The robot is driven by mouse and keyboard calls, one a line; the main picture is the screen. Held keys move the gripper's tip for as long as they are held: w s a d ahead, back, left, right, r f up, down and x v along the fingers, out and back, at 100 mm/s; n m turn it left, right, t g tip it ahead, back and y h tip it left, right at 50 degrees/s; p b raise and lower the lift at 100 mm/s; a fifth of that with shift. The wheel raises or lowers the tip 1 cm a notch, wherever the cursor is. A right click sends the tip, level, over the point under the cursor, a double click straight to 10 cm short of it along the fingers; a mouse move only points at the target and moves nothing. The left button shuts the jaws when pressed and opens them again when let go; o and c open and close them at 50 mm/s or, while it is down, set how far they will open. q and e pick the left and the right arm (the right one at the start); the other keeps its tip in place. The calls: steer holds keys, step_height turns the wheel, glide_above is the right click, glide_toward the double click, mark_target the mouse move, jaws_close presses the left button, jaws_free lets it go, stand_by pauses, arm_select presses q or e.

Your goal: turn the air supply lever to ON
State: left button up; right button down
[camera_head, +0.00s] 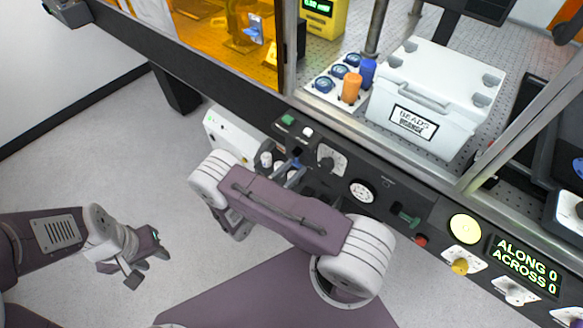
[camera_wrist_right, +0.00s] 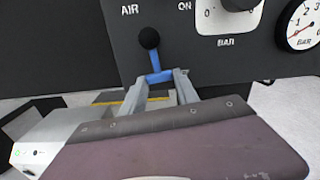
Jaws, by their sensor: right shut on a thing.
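The air supply lever (camera_wrist_right: 155,66) has a blue handle that hangs down from a round black hub, between the printed words AIR and ON on the dark panel. ON is to the upper right of the hub. My left gripper (camera_head: 145,259) is open and empty at the lower left, above the floor, well away from the panel.
A regulator knob (camera_head: 327,163) and a pressure gauge (camera_head: 363,191) sit close to the right of the lever. A green handle (camera_head: 407,217) and a red button (camera_head: 421,240) are further right. A white lidded box (camera_head: 425,100) stands behind the panel. The floor at left is clear.

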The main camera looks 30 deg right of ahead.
mark_target(315, 159)
steer(key=n, duration=0.1)
steer(key=s+n+p, duration=0.1)
steer(key=n, duration=0.1)
steer(key=s+r+n, duration=0.1)
steer(key=shift+d+n+p, duration=0.3)
steer(key=shift+d+p, duration=0.1)
steer(key=n, duration=0.1)
steer(key=s+n+p, duration=0.1)
steer(key=r+n, duration=0.1)
steer(key=shift+s+d+n+p, duration=0.2)
steer(key=shift+d+n+p, duration=0.1)
steer(key=r+n+p, duration=0.1)
steer(key=n, duration=0.1)
steer(key=s+r+n+p, duration=0.1)
steer(key=n, duration=0.1)
steer(key=shift+d, duration=0.2)
steer(key=shift+s+d+r+n+p, duration=0.15)
steer(key=shift+r+n+p, duration=0.3)
steer(key=shift+n, duration=0.65)
steer(key=shift+s+a+r+n+p, duration=0.1)
steer(key=shift+r+n+p, duration=0.3)
steer(key=shift+n, duration=0.7)
steer(key=shift+r, duration=0.15)
steer(key=c, duration=0.9)
jaws_free()
